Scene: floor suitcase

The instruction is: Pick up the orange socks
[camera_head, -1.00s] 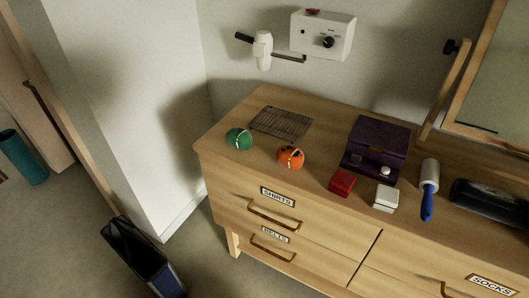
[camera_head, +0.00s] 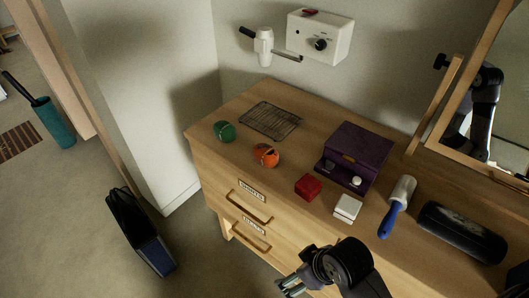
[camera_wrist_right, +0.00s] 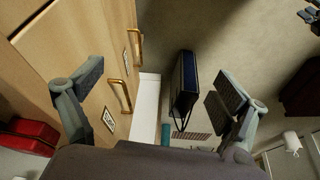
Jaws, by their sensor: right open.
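The orange socks (camera_head: 266,155), rolled into a ball with dark marks, lie on the wooden dresser top (camera_head: 228,156) near its front left edge. My right gripper (camera_head: 290,286) is in front of the dresser's drawers, lower than the top and well apart from the socks. In the right wrist view its two fingers (camera_wrist_right: 158,88) are wide apart with nothing between them. The orange socks do not show in that view. My left gripper is not in view.
A green rolled ball (camera_head: 224,131) and a wire rack (camera_head: 270,121) lie near the socks. A dark bag (camera_head: 140,232) stands on the floor.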

